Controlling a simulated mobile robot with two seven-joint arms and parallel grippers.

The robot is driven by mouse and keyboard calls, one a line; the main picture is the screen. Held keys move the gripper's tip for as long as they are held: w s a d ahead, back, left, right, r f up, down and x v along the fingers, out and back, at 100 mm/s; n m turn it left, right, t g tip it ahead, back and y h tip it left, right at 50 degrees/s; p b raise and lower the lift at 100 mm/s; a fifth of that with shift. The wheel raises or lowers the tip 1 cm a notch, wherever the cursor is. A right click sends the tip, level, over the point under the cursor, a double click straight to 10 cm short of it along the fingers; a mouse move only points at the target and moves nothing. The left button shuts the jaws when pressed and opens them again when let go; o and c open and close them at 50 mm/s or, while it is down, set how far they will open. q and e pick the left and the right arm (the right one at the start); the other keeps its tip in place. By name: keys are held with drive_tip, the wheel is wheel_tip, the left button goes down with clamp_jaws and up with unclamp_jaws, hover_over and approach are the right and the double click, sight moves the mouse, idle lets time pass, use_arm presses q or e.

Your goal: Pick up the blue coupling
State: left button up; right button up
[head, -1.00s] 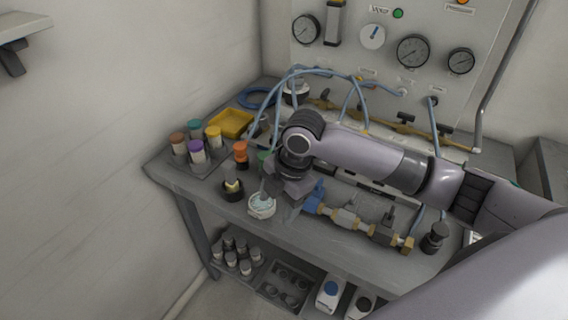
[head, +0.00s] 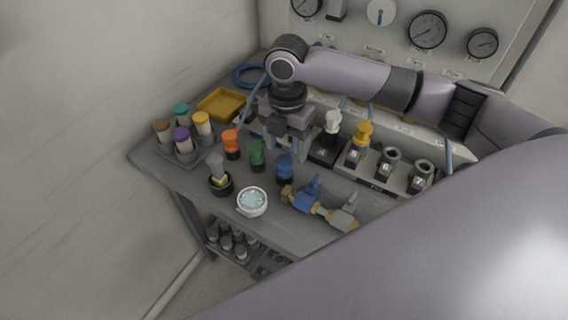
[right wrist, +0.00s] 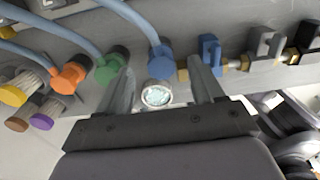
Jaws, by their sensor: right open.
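The blue coupling (head: 285,168) stands upright on the bench, between the green coupling (head: 257,155) and the blue-handled brass valve (head: 312,203). In the right wrist view the blue coupling (right wrist: 161,60) has a blue hose running from it and appears between my two fingertips. My right gripper (head: 284,150) is open and empty, pointing down just behind and above the blue coupling. In the right wrist view its fingers (right wrist: 161,68) are spread apart. I cannot tell whether they touch the coupling. My left gripper is not in view.
An orange coupling (head: 231,144) stands left of the green one. Coloured-cap jars (head: 184,144) and a yellow tray (head: 221,104) are at left. Numbered sockets (head: 388,165) are at right.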

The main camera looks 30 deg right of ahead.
sight(285, 159)
drive_tip(key=f, duration=0.4)
drive_tip(key=shift+s+a+f, duration=0.2)
drive_tip(key=shift+a+f, duration=0.05)
drive_tip(key=shift+f, duration=0.15)
drive_tip(key=c, duration=1.1)
drive_tip(key=shift+c, duration=0.2)
drive_tip(key=shift+r, duration=0.1)
